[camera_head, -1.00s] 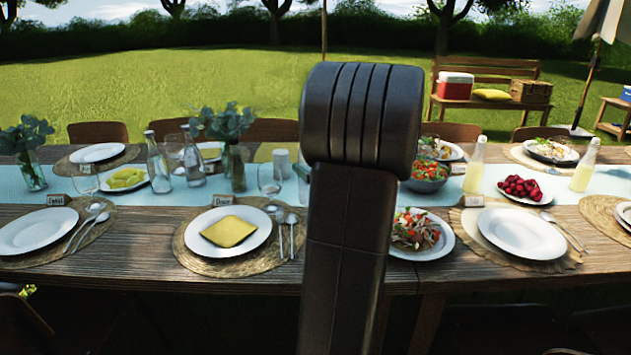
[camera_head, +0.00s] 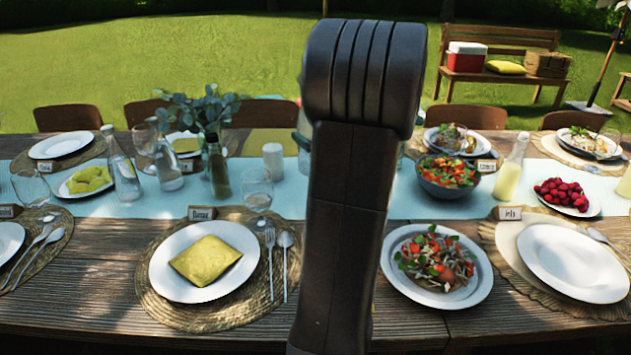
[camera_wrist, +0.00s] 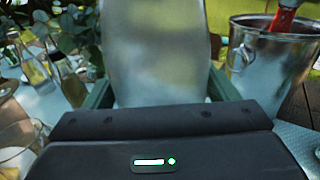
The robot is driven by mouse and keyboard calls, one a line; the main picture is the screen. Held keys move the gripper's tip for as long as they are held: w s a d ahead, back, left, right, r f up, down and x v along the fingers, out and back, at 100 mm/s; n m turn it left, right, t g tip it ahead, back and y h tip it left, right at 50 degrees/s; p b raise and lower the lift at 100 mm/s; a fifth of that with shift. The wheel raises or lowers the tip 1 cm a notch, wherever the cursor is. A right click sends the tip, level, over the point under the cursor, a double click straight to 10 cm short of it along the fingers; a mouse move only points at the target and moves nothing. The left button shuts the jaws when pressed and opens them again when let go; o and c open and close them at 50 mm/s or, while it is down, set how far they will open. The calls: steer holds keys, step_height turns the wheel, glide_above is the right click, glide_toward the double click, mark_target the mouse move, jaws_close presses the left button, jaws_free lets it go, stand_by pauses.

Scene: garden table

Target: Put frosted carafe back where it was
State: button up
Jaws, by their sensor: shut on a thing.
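The frosted carafe (camera_wrist: 158,50) stands large and pale in the middle of the wrist view, with its top cut off by the frame edge. My gripper (camera_wrist: 163,92) is shut on it, with one green finger against each side. Its base is hidden behind the gripper body, so I cannot tell whether it touches the table. In the head view my own arm covers the carafe and nearly all of the gripper.
A metal bucket (camera_wrist: 272,65) with a red-topped bottle stands close right of the carafe. Glass bottles (camera_wrist: 35,62) and leaves are at left.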

steer(key=shift+f+b, duration=1.1)
steer(key=shift+f, duration=3.3)
steer(key=shift+f, duration=0.15)
steer(key=o, duration=1.6)
steer(key=shift+f, duration=0.1)
steer(key=shift+r, duration=0.3)
steer(key=v, duration=1.2)
steer(key=shift+p, duration=0.45)
steer(key=shift+f, duration=0.1)
